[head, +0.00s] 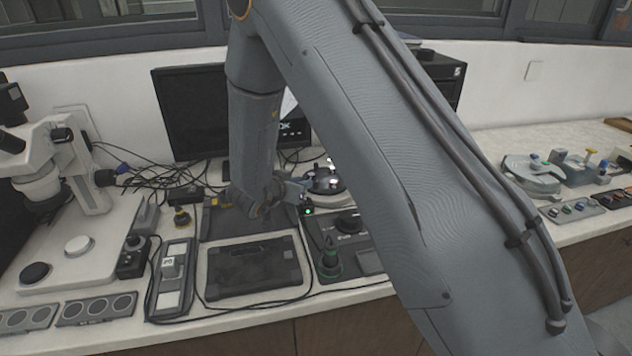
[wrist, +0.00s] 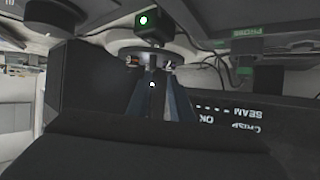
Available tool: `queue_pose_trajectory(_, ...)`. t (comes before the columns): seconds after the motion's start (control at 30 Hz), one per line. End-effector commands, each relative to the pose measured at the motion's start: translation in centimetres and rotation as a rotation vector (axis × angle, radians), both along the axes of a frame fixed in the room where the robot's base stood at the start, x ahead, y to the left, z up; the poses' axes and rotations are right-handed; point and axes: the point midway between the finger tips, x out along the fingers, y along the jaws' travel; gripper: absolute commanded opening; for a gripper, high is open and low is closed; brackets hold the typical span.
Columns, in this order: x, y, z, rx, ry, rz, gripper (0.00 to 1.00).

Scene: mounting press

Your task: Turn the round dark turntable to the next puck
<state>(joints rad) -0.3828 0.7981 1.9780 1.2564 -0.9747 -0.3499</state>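The round dark turntable (head: 325,181) is partly hidden behind my arm in the head view, with shiny dark parts on top. In the wrist view, which looks upside down, a round dark disc (wrist: 118,53) that appears to be the turntable lies just beyond my fingertips, with small pale and brownish pieces near its edge. My gripper (wrist: 150,72) reaches to this disc, its fingers close together; whether they touch it or pinch anything is unclear. In the head view my gripper (head: 299,193) is small and beside the turntable's left side.
A small black box with a green light (head: 308,211) is close to my gripper. A monitor (head: 192,110) and loose cables stand behind. A black tablet (head: 253,266) and knobbed panel (head: 345,240) lie in front. A microscope (head: 60,165) stands at left.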

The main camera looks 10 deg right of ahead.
Motion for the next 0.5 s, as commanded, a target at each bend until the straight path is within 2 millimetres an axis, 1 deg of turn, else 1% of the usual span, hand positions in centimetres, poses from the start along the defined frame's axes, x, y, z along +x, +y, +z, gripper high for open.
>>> queue_pose_trajectory(0.03, -0.3, 0.0, -0.4, -0.023, -0.006, -0.026, 0.2)
queue_pose_trajectory(0.13, -0.6, -0.4, -0.6, -0.053, -0.016, -0.066, 0.2)
queue_pose_trajectory(0.23, -0.4, -0.9, -0.8, -0.064, -0.019, -0.082, 0.2)
queue_pose_trajectory(0.37, 0.7, -2.2, -1.4, -0.064, -0.018, -0.082, 0.2)
queue_pose_trajectory(0.5, 2.2, -3.6, -2.2, -0.063, -0.019, -0.082, 0.2)
